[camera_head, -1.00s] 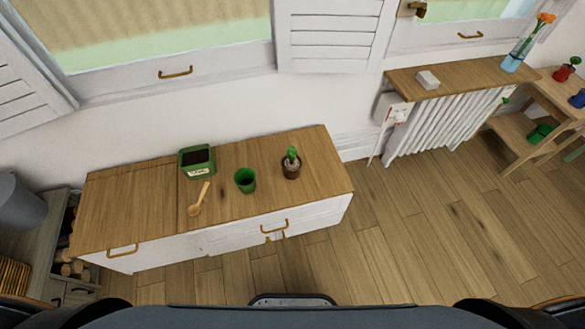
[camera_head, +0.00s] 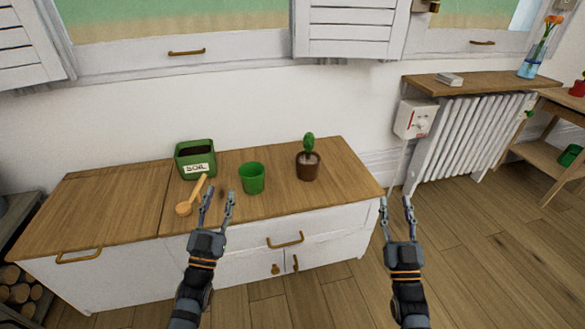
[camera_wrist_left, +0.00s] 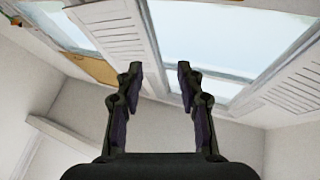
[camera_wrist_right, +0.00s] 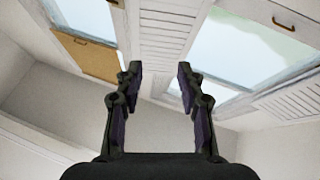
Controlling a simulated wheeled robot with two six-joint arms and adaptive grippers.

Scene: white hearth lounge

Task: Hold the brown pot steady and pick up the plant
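The brown pot (camera_head: 308,171) stands upright near the right end of the wooden cabinet top, with the green plant (camera_head: 309,146) upright in it. My left gripper (camera_head: 217,194) is open and empty, in front of the cabinet and left of the pot. My right gripper (camera_head: 396,200) is open and empty, to the right of the cabinet's right end. Neither gripper touches the pot or plant.
On the cabinet top (camera_head: 110,205) stand a green soil box (camera_head: 197,168) and an empty-looking green pot (camera_head: 252,178). A wooden scoop (camera_head: 185,208) lies near my left gripper. A radiator (camera_head: 470,140) under a shelf is at right.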

